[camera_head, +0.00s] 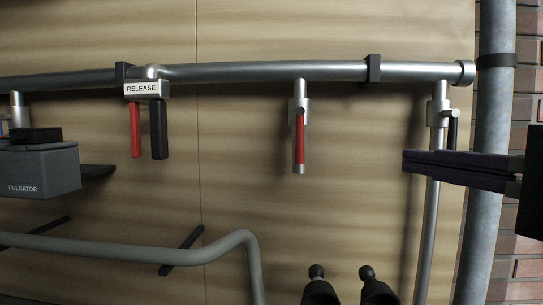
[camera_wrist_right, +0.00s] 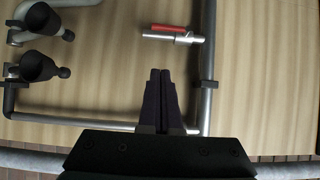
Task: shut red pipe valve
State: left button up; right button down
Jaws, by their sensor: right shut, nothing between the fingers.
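The red pipe valve has a silver body (camera_head: 299,105) under the overhead steel pipe (camera_head: 240,72). Its red handle (camera_head: 299,138) points straight down, in line with the short silver stub. In the right wrist view the red handle (camera_wrist_right: 168,28) lies alongside the stub, beyond the fingertips. My right gripper (camera_head: 405,160) comes in from the right, with its dark fingers together and empty. Its tips are right of the red handle and clearly apart from it. The right wrist view also shows the shut fingers (camera_wrist_right: 160,72). My left gripper is not seen.
Right of the red valve, a black-handled valve (camera_head: 438,112) sits on a vertical pipe, partly behind my right fingers. A RELEASE block (camera_head: 141,89) with red and black handles hangs further left. A grey pulsator box (camera_head: 40,172) is at far left. Black cups (camera_head: 320,292) are below.

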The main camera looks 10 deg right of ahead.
jog(key=p, duration=0.1)
send_near(300, 138)
jog(key=w+d+f, duration=0.2)
jog(key=w+d, duration=0.1)
jog(key=w, duration=0.2)
jog(key=a, duration=0.1)
jog(key=w+a, duration=0.1)
jog(key=w+a+p, duration=0.1)
jog(key=shift+a+r, duration=0.15)
jog(key=shift+a, duration=0.1)
